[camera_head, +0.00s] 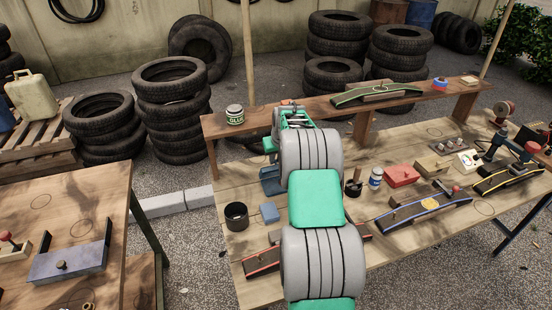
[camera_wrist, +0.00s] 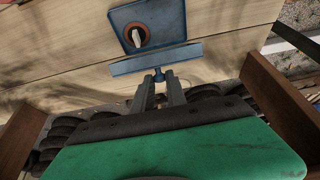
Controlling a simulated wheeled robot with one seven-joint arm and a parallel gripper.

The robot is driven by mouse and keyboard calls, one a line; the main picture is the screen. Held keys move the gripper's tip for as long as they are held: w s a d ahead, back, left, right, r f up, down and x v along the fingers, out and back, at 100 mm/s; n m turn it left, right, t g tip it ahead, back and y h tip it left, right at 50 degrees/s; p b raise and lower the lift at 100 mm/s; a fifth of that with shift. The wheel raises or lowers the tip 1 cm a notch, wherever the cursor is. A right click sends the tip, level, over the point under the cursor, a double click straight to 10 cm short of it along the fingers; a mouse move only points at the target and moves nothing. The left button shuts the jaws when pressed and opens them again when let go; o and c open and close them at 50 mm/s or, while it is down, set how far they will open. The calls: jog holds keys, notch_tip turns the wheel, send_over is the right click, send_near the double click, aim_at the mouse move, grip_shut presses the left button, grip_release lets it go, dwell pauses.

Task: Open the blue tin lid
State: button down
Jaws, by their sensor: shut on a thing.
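The blue tin (camera_wrist: 128,22) is in the upper middle of the wrist view, and part of it shows left of my arm in the head view (camera_head: 268,187). Its blue lid (camera_wrist: 155,60) is seen nearly edge-on, raised along the tin's near side. The tin's inside shows, with an orange-brown ring and a pale piece (camera_wrist: 137,36) in it. My gripper (camera_wrist: 159,88) is shut on the small blue knob (camera_wrist: 158,75) of the lid. In the head view my arm hides the fingertips and most of the lid.
A raised wooden shelf (camera_head: 330,105) runs along the bench's back, bearing a glue can (camera_head: 235,115). A red box (camera_head: 401,175) and rail pieces lie to the right.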

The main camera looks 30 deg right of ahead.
jog(key=shift+w+f+b, duration=0.1)
jog(key=shift+w+b, duration=0.1)
jog(key=shift+b, duration=0.3)
jog(key=shift+w+d+r, duration=0.2)
jog(key=shift+w, duration=0.25)
jog(key=c, duration=1.4)
grip_release()
jog(key=shift+s, duration=0.1)
jog(key=shift+o, duration=0.2)
jog(key=shift+r, duration=0.1)
jog(key=b+v, duration=0.1)
jog(key=v, duration=0.6)
jog(key=shift+s+a+r, duration=0.1)
jog(key=shift+s+r, duration=0.05)
jog(key=shift+r, duration=0.1)
